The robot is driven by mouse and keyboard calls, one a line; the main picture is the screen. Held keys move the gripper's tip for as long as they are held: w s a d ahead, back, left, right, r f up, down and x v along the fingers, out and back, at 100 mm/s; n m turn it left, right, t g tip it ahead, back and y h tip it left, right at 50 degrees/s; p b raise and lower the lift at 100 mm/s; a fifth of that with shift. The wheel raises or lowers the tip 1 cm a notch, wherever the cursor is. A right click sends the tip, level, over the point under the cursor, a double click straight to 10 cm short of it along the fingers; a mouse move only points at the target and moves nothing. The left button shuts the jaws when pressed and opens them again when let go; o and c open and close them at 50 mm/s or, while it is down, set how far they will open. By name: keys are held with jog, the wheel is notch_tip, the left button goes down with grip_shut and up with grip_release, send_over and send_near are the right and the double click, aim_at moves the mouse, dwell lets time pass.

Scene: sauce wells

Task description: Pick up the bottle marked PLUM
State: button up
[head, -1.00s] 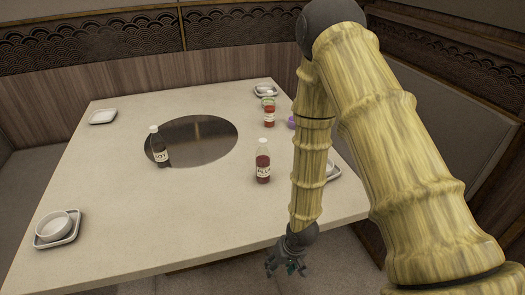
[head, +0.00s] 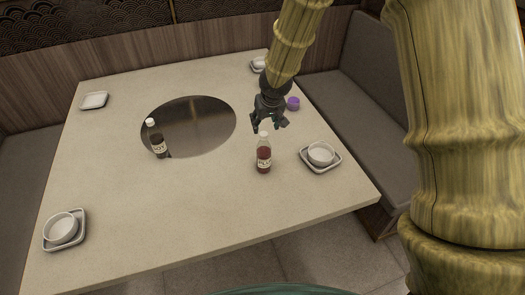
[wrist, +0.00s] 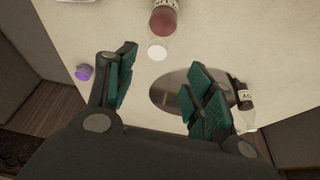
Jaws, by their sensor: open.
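The PLUM bottle (head: 264,157) stands upright on the table, with dark red sauce, a pale label and a white cap. It also shows at the top of the wrist view (wrist: 163,20), its cap pointing down the picture toward the space between my fingers. My gripper (head: 268,122) is open and empty, just above and beyond the bottle's cap in the head view. In the wrist view, the green-padded fingers (wrist: 162,88) are spread wide, with the bottle beyond them and not between them.
A dark soy bottle (head: 157,140) stands at the left edge of the round dark plate (head: 195,125). A purple lid (head: 293,103) lies right of my gripper. Dishes (head: 321,156) stand by the table edges. Clear tabletop lies in front of the PLUM bottle.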

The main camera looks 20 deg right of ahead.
aim_at(264, 135)
jog(key=x, duration=0.4)
jog(key=shift+d+f, duration=0.1)
jog(key=shift+d, duration=0.25)
jog(key=shift+s+p+x, duration=0.1)
jog(key=shift+p+x, duration=0.25)
jog(key=shift+x, duration=0.65)
jog(key=shift+s+p+x, duration=0.15)
jog(key=shift+p+x, duration=0.2)
jog(key=shift+x, duration=1.8)
jog(key=shift+a, duration=0.1)
grip_shut()
